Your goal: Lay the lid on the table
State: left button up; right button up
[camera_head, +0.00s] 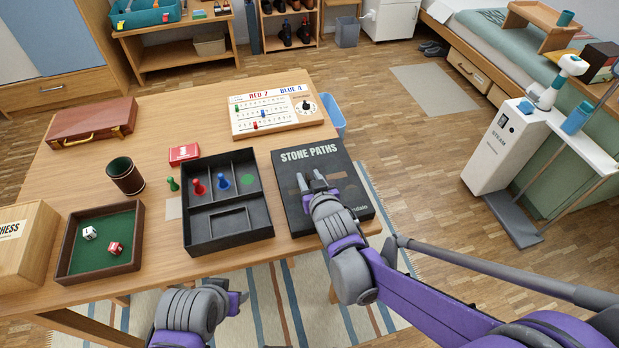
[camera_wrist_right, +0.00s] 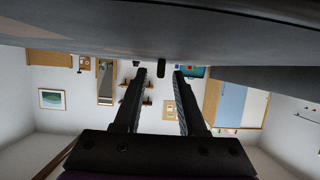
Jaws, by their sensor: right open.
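The black lid (camera_head: 288,190), printed "STONE PATHS", lies at the right front corner of the table (camera_head: 180,285), beside the open black box (camera_head: 228,240). It looks flat on the tabletop. My right gripper (camera_head: 311,179) is over the middle of the lid, its fingers pointing toward the far side. In the right wrist view its two fingers (camera_wrist_right: 155,90) are apart with nothing between them. A dark surface close by fills the top of that view. Whether the fingers touch the lid is unclear. My left gripper (camera_head: 238,302) is low, in front of the table; its jaws are not clear.
The box holds red and blue pawns. To its left are a green-lined dice tray (camera_head: 62,262), a brown cup (camera_head: 125,176) and a red card box (camera_head: 184,153). A wooden scoreboard (camera_head: 275,109) stands behind the lid. The tabletop between scoreboard and briefcase (camera_head: 92,121) is mostly clear.

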jog(key=p+v, duration=0.2)
jog(key=v, duration=1)
jog(key=shift+r+p, duration=0.15)
jog(key=shift+p, duration=0.15)
jog(key=s+d+f+m+g+h, duration=0.1)
jog(key=s+d+g, duration=0.3)
jog(key=s+d, duration=0.4)
jog(key=s+d+f+m+g+h, duration=0.2)
jog(key=s+d+f+g+h, duration=0.1)
jog(key=s+d, duration=0.6)
jog(key=shift+s+f+m+g, duration=0.3)
jog(key=shift+s+f+g, duration=0.3)
jog(key=shift+s+f, duration=0.1)
jog(key=shift+a, duration=0.1)
